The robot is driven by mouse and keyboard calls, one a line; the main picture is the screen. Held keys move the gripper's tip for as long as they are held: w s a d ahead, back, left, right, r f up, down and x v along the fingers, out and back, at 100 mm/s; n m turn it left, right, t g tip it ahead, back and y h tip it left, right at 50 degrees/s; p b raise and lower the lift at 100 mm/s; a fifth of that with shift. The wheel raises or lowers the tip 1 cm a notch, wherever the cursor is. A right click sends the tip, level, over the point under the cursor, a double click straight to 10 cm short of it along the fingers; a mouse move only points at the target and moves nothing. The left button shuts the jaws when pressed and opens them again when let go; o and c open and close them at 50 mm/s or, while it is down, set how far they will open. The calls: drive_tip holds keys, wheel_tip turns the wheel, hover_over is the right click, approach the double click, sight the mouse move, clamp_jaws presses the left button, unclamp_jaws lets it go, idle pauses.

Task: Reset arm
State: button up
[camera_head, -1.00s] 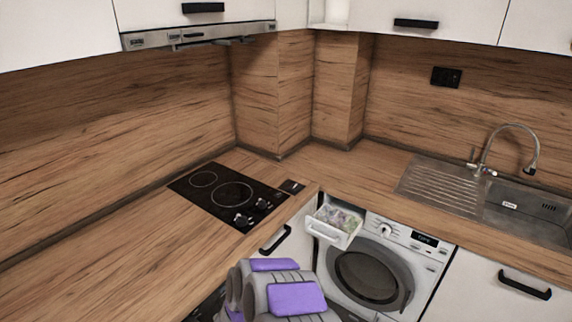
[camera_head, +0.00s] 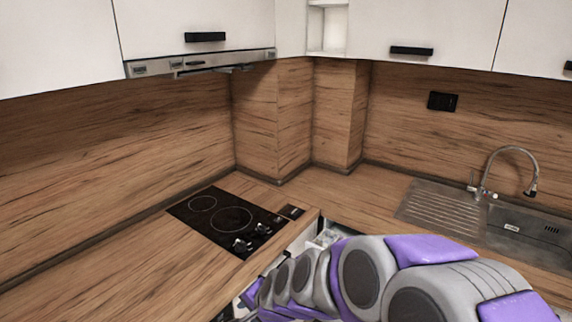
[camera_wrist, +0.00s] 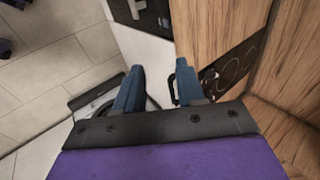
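My gripper (camera_wrist: 158,85) shows in the wrist view with its two blue fingers spread apart and nothing between them. In the head view my grey and purple arm stretches across the lower right, its far end near the counter's front edge below the cooktop. The fingers are not clearly visible there. The gripper appears to be out in front of the white cabinet fronts, touching nothing that I can see.
The black cooktop (camera_head: 226,220) lies on the wooden counter (camera_head: 130,262). A detergent drawer (camera_head: 327,237) shows partly behind my arm, which hides the washing machine in the head view. The sink (camera_head: 527,228) is at the right. Tiled floor (camera_wrist: 55,65) is open at left in the wrist view.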

drive_tip(key=s+d+r+n+g+h, duration=0.2)
drive_tip(key=s+d+n+g, duration=0.1)
drive_tip(key=s+d, duration=0.8)
drive_tip(key=s+d+r+n+g+h, duration=0.3)
drive_tip(key=s+d, duration=0.8)
drive_tip(key=s, duration=0.7)
drive_tip(key=shift+s+r+n+g, duration=0.15)
drive_tip(key=shift+r+n+g, duration=0.15)
drive_tip(key=shift+n, duration=0.5)
